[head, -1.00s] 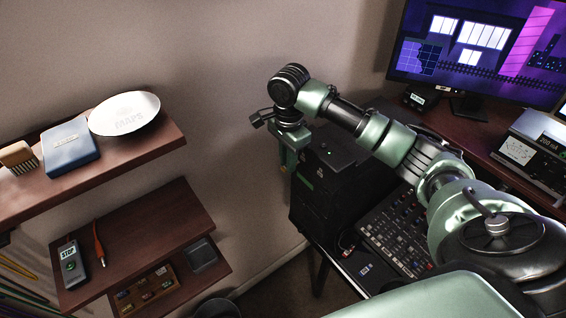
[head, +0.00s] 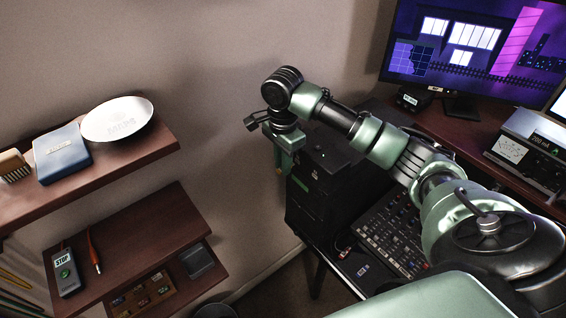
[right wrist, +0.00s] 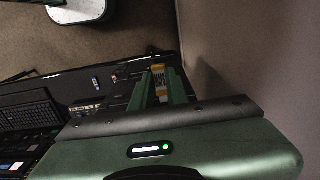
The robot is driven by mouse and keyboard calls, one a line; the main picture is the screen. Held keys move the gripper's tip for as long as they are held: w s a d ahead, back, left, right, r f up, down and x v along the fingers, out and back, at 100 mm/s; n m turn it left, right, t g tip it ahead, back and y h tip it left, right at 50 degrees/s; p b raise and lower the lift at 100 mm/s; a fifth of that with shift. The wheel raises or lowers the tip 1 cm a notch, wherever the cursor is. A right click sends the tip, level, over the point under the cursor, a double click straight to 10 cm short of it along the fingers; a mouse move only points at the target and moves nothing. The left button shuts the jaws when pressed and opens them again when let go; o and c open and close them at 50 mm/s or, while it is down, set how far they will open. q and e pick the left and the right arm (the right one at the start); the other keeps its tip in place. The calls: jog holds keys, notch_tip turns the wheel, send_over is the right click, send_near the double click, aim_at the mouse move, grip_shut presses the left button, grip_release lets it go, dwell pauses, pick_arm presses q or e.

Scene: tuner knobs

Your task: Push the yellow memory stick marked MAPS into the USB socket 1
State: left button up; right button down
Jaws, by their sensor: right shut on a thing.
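My right gripper (head: 280,162) hangs down in the head view, beside the upper left edge of a black cabinet. In the right wrist view its two green fingers (right wrist: 158,88) are shut on the yellow memory stick (right wrist: 159,72). The stick points away from the palm; I cannot read its marking. In the head view the stick is too small to make out clearly. I cannot pick out USB socket 1 in either view. My left gripper is not in view.
The black cabinet (head: 322,185) stands next to a mixer panel (head: 388,232) with many knobs. A small blue stick (right wrist: 96,83) lies on the dark surface. Wooden shelves (head: 140,222) are on the left, a monitor (head: 470,45) at the back right. Open air separates shelves and cabinet.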

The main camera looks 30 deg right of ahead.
jog(key=shift+d, duration=1.2)
dwell(0.6)
jog(key=c, duration=1.3)
grip_release()
jog(key=shift+d, duration=0.1)
jog(key=shift+w, duration=0.1)
jog(key=shift+r, duration=0.4)
notch_tip(320, 180, up, 6)
jog(key=shift+f+b, duration=0.2)
jog(key=shift+b, duration=0.55)
jog(key=shift+r, duration=0.7)
jog(key=shift+f, duration=0.1)
